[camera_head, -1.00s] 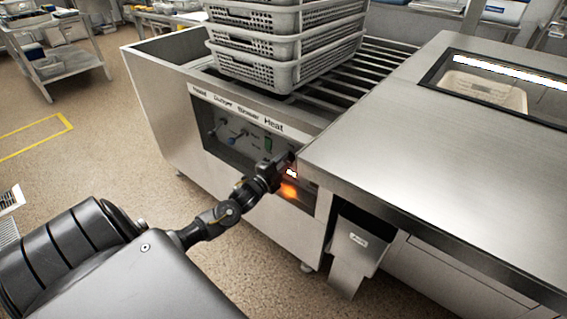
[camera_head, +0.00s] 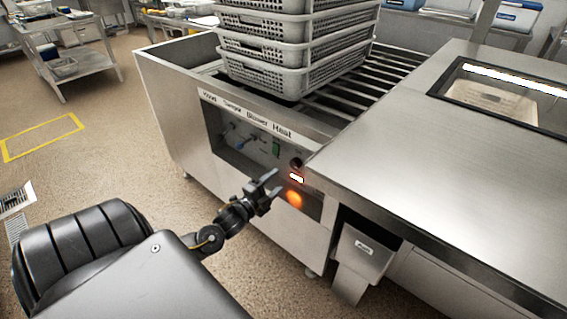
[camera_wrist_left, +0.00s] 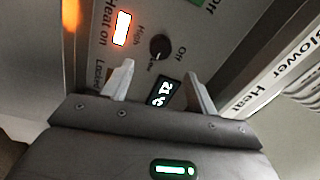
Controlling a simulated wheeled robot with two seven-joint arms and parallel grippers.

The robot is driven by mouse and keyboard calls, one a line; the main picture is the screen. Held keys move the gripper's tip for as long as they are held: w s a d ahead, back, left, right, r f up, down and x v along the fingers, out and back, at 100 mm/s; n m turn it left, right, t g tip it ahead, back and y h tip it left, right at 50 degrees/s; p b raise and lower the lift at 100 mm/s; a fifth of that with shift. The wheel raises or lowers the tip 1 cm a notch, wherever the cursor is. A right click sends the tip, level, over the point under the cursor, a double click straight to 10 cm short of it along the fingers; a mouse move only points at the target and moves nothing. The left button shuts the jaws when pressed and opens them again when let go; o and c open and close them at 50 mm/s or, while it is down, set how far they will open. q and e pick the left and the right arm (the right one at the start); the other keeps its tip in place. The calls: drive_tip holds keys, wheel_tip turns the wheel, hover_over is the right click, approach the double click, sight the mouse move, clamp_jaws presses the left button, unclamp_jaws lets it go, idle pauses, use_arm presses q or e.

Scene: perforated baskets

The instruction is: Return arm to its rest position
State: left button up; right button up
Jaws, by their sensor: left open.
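My left gripper (camera_head: 268,185) is in front of the control panel (camera_head: 240,142), apart from it. In the left wrist view its two fingers (camera_wrist_left: 160,88) are spread with nothing between them. Beyond them are a black knob (camera_wrist_left: 160,46) marked High and Off, a small display (camera_wrist_left: 162,92) and a lit indicator (camera_wrist_left: 122,28) labelled Heat on. The knob (camera_head: 296,163) and the lit indicator (camera_head: 296,179) also show in the head view, with an orange glow below. My right gripper is not in either view.
A stack of grey perforated baskets (camera_head: 290,78) stands on the roller rack (camera_head: 375,85) behind the panel. A steel counter (camera_head: 440,165) with a window is on the right. A small bin (camera_head: 362,248) hangs under its edge.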

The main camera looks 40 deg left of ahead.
use_arm(q)
drive_tip(key=shift+s, duration=1)
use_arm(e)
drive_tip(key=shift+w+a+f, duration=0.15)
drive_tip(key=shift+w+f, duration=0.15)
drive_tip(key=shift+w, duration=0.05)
use_arm(q)
drive_tip(key=shift+f, duration=0.1)
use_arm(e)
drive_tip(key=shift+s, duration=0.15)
